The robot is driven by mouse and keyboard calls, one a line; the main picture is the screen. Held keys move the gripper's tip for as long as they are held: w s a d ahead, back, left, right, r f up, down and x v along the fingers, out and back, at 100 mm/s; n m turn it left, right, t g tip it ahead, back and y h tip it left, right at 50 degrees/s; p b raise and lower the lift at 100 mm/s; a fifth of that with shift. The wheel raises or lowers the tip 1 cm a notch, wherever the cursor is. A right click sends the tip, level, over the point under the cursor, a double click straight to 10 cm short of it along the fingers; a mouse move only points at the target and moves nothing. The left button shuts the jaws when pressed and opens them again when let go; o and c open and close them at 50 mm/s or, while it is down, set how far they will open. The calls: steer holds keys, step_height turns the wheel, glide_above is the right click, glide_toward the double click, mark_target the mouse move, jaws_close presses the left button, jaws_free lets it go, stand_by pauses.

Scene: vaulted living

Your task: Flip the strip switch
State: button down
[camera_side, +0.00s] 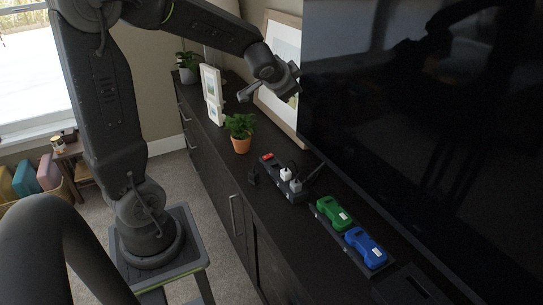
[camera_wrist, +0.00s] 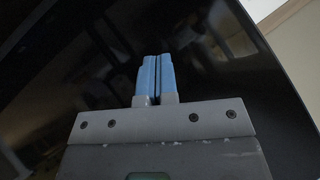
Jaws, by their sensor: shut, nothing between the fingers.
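A black power strip (camera_side: 299,192) lies on the dark cabinet top, in the middle of the side view. Its red switch (camera_side: 267,157) is at the far end, nearest the potted plant. The wrist view shows neither the strip nor the switch. Which way the switch is set is too small to tell.
A plant in an orange pot (camera_side: 241,143) stands just beyond the strip. A green device (camera_side: 333,214) and a blue device (camera_side: 366,248) sit in a black holder nearer the camera. A large dark television (camera_side: 430,120) and a framed picture (camera_side: 283,60) stand behind.

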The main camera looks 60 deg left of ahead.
steer(key=w+a+f+m+t, duration=0.1)
steer(key=w+a+f, duration=0.2)
steer(key=a, duration=0.2)
steer(key=w+a+f+m, duration=0.1)
steer(key=w+a+f, duration=0.1)
steer(key=a+f, duration=0.15)
steer(key=m+t+h, duration=0.1)
steer(key=m+h, duration=0.3)
steer(key=h, duration=0.1)
glide_above(270, 156)
steer(key=s, duration=0.1)
step_height(270, 156, down, 18)
steer(key=shift+s, duration=0.15)
steer(key=shift+d, duration=0.1)
steer(key=shift+w+f, duration=0.2)
steer(key=shift+f, duration=1.25)
steer(key=shift+w+f, duration=0.25)
steer(key=shift+f, duration=1.2)
steer(key=shift+w+f, duration=0.2)
steer(key=shift+f, duration=1.25)
steer(key=shift+f, duration=0.1)
steer(key=shift+f, duration=0.3)
